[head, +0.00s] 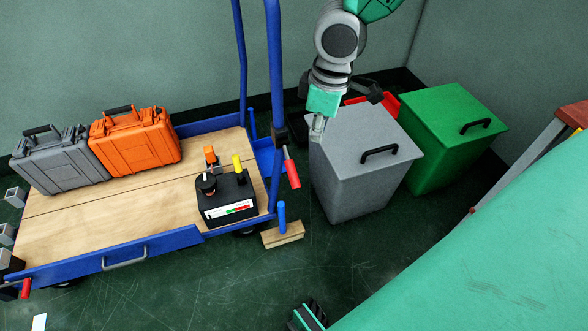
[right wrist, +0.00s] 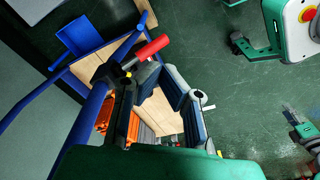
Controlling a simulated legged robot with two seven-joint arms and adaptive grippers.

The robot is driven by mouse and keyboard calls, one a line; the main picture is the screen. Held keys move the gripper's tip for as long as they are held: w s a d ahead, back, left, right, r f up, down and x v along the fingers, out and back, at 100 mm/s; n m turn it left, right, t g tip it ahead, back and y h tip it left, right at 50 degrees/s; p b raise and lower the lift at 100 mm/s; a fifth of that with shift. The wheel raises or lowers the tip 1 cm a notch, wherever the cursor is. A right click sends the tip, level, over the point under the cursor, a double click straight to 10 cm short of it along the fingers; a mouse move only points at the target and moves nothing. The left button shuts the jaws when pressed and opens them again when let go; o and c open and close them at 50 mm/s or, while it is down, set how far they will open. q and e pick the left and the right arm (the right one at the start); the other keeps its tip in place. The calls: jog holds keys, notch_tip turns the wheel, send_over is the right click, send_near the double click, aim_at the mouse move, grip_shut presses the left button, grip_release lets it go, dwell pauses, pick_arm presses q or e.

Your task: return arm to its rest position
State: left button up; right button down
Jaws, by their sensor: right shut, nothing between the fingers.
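My right gripper (head: 318,130) hangs at the upper middle of the head view, at the near left edge of the grey bin's lid. In the right wrist view my right gripper (right wrist: 161,92) shows dark fingers with nothing held; it is shut. It is apart from the blue cart (head: 155,248), with the cart's handle frame beside the fingers in the wrist view. No left arm shows in the head view. Grey and dark parts at the lower right edge of the wrist view may be my left gripper (right wrist: 296,125), but its fingers are unclear.
The grey bin (head: 355,185) and green bin (head: 440,150) stand right of the cart. A grey case (head: 62,160), an orange case (head: 140,145) and a black device (head: 225,192) lie on the cart. A red grip (head: 292,172) sticks out from its handle.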

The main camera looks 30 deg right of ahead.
dwell(0.5)
jog(key=s+a+f+m+g+y+p, duration=0.1)
jog(key=s+a+f+m+p, duration=0.15)
jog(key=s, duration=0.25)
jog(key=s+a+f+m+g+y+p, duration=0.1)
jog(key=s+a+f+p, duration=0.2)
jog(key=s+f+p, duration=0.15)
jog(key=s+d+f+m+t+h+p, duration=0.1)
jog(key=s+d+m+p, duration=0.3)
jog(key=s, duration=0.6)
jog(key=shift+s+f+t+h+p, duration=0.25)
jog(key=shift+f+h+p, duration=0.2)
jog(key=shift+f+h, duration=0.35)
jog(key=shift+r, duration=0.15)
